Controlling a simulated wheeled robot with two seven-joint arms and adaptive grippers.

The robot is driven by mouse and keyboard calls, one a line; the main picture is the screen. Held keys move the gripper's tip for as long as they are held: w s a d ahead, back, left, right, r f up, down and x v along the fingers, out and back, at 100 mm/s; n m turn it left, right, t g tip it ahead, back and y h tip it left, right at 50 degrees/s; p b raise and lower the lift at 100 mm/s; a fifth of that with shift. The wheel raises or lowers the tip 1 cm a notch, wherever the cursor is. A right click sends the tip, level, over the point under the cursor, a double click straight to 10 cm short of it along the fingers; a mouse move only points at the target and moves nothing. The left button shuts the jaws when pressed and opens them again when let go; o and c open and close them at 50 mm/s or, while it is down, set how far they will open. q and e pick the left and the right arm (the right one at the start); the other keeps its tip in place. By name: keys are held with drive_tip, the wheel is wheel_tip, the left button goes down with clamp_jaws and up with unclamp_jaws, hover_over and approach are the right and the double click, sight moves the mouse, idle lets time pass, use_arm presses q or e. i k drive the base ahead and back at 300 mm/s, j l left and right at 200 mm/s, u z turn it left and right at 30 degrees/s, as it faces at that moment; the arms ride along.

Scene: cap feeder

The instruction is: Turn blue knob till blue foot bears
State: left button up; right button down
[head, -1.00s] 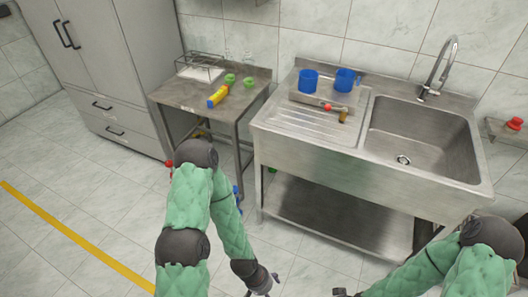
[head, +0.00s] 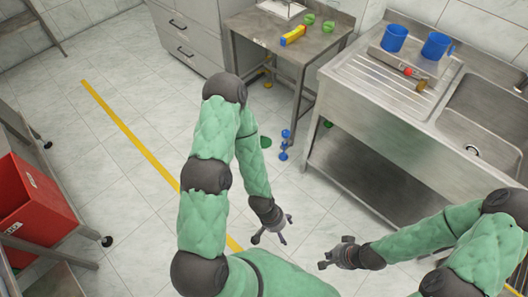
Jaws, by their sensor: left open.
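Small blue parts, one above another, stand near the floor by the small steel table's front leg. The upper one looks like a blue knob (head: 286,133) and the lowest like a blue foot (head: 283,156). Whether the foot touches the floor is too small to tell. My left gripper (head: 284,230) is open and empty, in front of and below the blue parts in the picture, clear of them. My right gripper (head: 328,253) is further right, in front of the sink unit and apart from everything; its finger opening is unclear.
The small steel table (head: 262,30) holds a yellow-blue part (head: 293,35) and green pieces. A green disc (head: 265,142) lies left of the blue parts. The sink unit (head: 345,115) stands right. A red bin (head: 35,205) is far left. The floor between is clear.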

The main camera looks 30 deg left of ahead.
sight(285, 134)
drive_tip(key=u, duration=0.7)
drive_tip(key=i+j+z, duration=0.4)
drive_tip(key=i, duration=0.2)
drive_tip(key=i+j+z, duration=0.35)
drive_tip(key=i+j, duration=0.15)
drive_tip(key=i+j+z, duration=0.4)
drive_tip(key=j, duration=0.3)
drive_tip(key=i, duration=0.1)
